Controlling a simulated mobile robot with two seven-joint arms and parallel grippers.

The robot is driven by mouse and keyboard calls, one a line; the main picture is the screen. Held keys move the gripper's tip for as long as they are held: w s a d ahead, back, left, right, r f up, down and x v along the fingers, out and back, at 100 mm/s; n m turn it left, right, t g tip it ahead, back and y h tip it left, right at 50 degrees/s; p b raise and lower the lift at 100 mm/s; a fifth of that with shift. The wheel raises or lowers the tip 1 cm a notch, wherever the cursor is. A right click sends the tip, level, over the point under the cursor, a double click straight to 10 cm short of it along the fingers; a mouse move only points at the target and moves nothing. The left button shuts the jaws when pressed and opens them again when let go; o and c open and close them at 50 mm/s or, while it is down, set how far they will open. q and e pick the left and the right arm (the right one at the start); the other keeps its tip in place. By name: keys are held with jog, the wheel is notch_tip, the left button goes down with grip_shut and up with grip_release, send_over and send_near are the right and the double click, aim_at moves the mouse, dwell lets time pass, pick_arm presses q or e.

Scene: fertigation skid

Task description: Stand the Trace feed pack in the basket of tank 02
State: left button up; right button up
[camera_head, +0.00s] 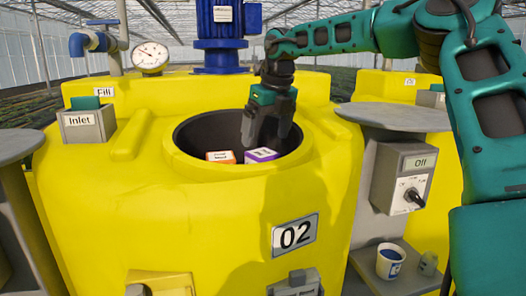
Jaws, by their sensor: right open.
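The yellow tank 02 (215,215) stands in the middle, with its number plate (295,235) on the front. Its round opening (183,137) is dark inside, and the basket itself is hard to make out. Two packs show in the opening: one with an orange edge (221,157) on the left and one with a purple edge (261,155) on the right. Their labels are too small to read surely, so I cannot tell which is the Trace feed pack. My right gripper (267,138) is open, fingers pointing down into the opening just above the purple-edged pack. My left gripper is out of view.
A blue motor (222,35) rises behind the opening. A gauge (150,57) and blue valve (90,42) stand at the back left. A grey switch box (402,177) marked Off is at right, above a shelf with a blue-and-white cup (390,262). Grey round ledges (395,117) flank the tank.

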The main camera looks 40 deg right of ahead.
jog(key=shift+v, duration=1.6)
jog(key=shift+s+f, duration=0.1)
